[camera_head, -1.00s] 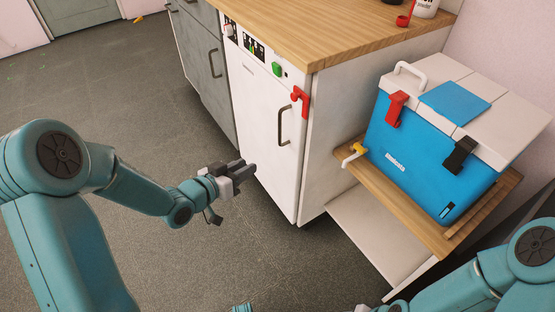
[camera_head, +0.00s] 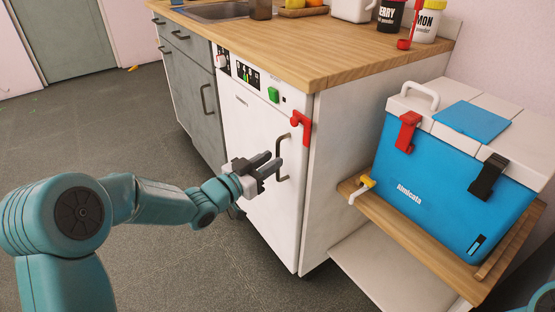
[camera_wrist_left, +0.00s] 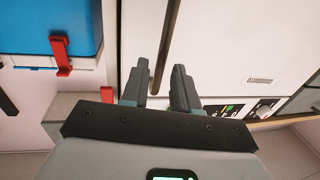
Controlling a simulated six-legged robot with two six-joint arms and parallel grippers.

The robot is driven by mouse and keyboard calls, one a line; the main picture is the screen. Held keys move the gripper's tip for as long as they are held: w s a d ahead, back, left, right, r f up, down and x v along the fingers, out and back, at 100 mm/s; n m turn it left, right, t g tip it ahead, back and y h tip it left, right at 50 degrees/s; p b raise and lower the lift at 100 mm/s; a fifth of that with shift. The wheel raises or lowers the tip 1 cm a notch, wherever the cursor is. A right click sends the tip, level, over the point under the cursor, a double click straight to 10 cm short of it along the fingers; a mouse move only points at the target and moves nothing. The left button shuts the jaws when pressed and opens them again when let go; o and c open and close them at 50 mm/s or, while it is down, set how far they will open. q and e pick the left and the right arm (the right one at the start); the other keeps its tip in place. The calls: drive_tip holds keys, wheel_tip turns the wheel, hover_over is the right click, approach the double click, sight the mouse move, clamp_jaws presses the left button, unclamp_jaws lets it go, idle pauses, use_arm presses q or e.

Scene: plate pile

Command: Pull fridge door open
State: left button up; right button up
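The white appliance door (camera_head: 258,170) is under the wooden counter and looks shut. Its dark vertical handle (camera_head: 283,158) is near the door's right edge. A red latch (camera_head: 303,125) sits at the upper right corner. My left gripper (camera_head: 268,168) is open with its fingertips at the handle. In the left wrist view the handle (camera_wrist_left: 166,40) runs down between the two fingers (camera_wrist_left: 160,80), with a gap to the right finger; whether it touches the left one is unclear. My right gripper is out of view.
A blue and white cooler (camera_head: 440,175) stands on a wooden shelf (camera_head: 405,230) to the right. Grey cabinets (camera_head: 190,90) are to the left of the door. Jars and a sink are on the counter (camera_head: 320,55). The floor (camera_head: 150,260) before the door is clear.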

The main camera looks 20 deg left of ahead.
sight(278, 180)
use_arm(q)
drive_tip(key=shift+x, duration=1.85)
drive_tip(key=shift+c, duration=0.3)
clamp_jaws()
